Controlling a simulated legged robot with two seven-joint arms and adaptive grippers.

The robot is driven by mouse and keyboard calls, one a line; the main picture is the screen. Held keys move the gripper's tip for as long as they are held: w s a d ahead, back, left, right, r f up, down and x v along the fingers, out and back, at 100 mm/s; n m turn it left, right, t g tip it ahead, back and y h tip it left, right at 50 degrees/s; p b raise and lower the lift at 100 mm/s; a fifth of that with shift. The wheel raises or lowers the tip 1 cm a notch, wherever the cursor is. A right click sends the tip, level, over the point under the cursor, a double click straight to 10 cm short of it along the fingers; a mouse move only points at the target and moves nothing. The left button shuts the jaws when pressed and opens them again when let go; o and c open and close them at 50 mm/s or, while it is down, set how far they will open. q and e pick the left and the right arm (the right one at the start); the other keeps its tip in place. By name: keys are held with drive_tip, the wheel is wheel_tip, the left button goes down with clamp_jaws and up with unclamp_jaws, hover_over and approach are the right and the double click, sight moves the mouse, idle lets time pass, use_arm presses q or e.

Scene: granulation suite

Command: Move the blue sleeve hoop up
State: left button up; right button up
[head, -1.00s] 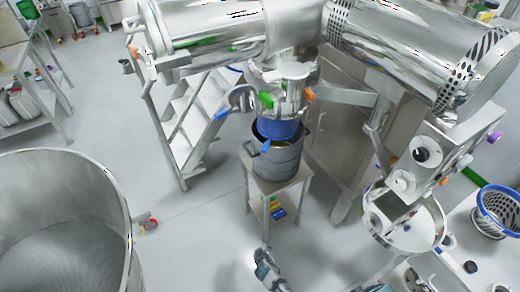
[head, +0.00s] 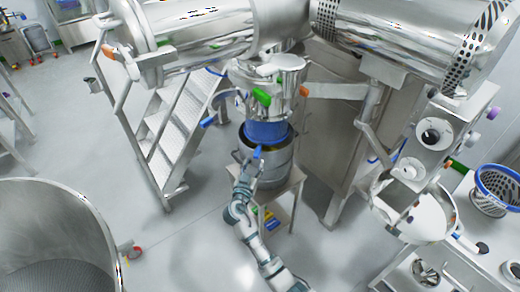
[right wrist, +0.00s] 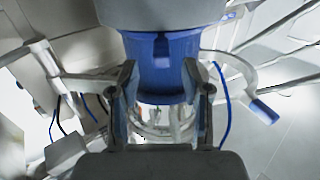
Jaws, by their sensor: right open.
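My right gripper (head: 254,163) is at the front of the hoop, by the tab. In the right wrist view the blue hoop (right wrist: 176,50) fills the top middle, with its tab hanging down the front. The two fingers of the gripper (right wrist: 160,72) stand apart on either side of it. I cannot tell whether they touch it. My left gripper is out of view.
The drum stands on a small metal stand (head: 285,195). Metal steps (head: 165,130) are at the left and a large steel vessel (head: 55,235) at the lower left.

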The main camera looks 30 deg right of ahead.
sight(259, 148)
drive_tip(key=x, duration=0.5)
drive_tip(key=shift+w+a+r, duration=0.3)
drive_tip(key=shift+w+a, duration=0.05)
drive_tip(key=shift+w, duration=0.05)
drive_tip(key=d, duration=0.1)
drive_tip(key=w+d, duration=0.1)
drive_tip(key=d, duration=0.1)
drive_tip(key=shift+w+d+f, duration=0.2)
drive_tip(key=shift+w+f, duration=0.05)
drive_tip(key=shift+w, duration=0.15)
drive_tip(key=shift+w+d+f, duration=0.1)
drive_tip(key=shift+d, duration=0.35)
drive_tip(key=shift+a, duration=0.35)
drive_tip(key=shift+a+r, duration=0.2)
drive_tip(key=shift+a, duration=0.1)
drive_tip(key=c, duration=0.8)
clamp_jaws()
drive_tip(key=shift+d+r, duration=0.1)
